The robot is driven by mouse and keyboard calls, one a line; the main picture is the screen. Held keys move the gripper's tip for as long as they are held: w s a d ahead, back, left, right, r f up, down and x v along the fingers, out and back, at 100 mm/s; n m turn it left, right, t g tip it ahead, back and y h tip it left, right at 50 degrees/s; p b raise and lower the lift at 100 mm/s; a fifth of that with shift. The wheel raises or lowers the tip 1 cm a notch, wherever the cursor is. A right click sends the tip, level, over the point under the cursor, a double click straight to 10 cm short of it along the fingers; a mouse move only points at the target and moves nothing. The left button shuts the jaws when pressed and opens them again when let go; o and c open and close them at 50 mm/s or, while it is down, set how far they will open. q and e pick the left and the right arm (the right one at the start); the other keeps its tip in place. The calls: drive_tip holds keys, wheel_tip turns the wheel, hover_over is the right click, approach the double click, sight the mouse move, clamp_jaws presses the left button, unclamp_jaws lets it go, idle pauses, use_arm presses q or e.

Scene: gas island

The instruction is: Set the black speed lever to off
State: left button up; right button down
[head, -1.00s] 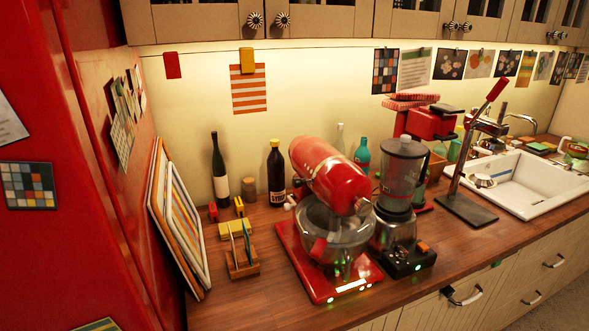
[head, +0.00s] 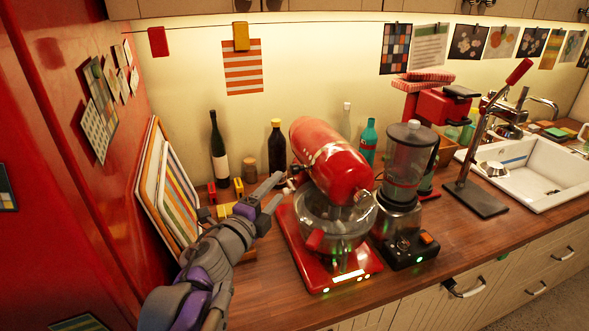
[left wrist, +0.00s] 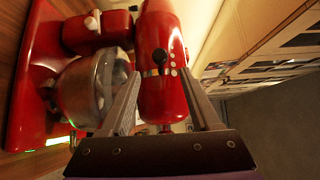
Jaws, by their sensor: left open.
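The red stand mixer (head: 335,160) stands on the wooden counter, its head pointing toward the front right. In the left wrist view, the black speed lever (left wrist: 160,57) sits on the side of the mixer head, beside a silver band. My left gripper (head: 279,188) is open and empty, close to the mixer's left side. In the left wrist view, my gripper's fingers (left wrist: 160,82) are spread, with the lever between and beyond them. A small gap seems to remain, but I cannot tell its size. My right gripper is not in view.
A glass bowl (head: 335,215) sits under the mixer head. A blender (head: 408,165) stands close on the right. Bottles (head: 277,150) stand behind. Striped boards (head: 165,195) lean at the left wall. The front counter strip is mostly clear.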

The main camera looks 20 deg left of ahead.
sight(292, 172)
use_arm(q)
drive_tip(key=w, duration=0.3)
drive_tip(key=w+d+p, duration=0.1)
drive_tip(key=w, duration=0.2)
drive_tip(key=w+d, duration=0.1)
drive_tip(key=w, duration=0.3)
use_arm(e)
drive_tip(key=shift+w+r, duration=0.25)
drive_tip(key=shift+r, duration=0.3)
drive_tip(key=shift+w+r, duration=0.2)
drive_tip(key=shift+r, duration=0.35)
use_arm(q)
drive_tip(key=shift+s, duration=0.1)
clamp_jaws()
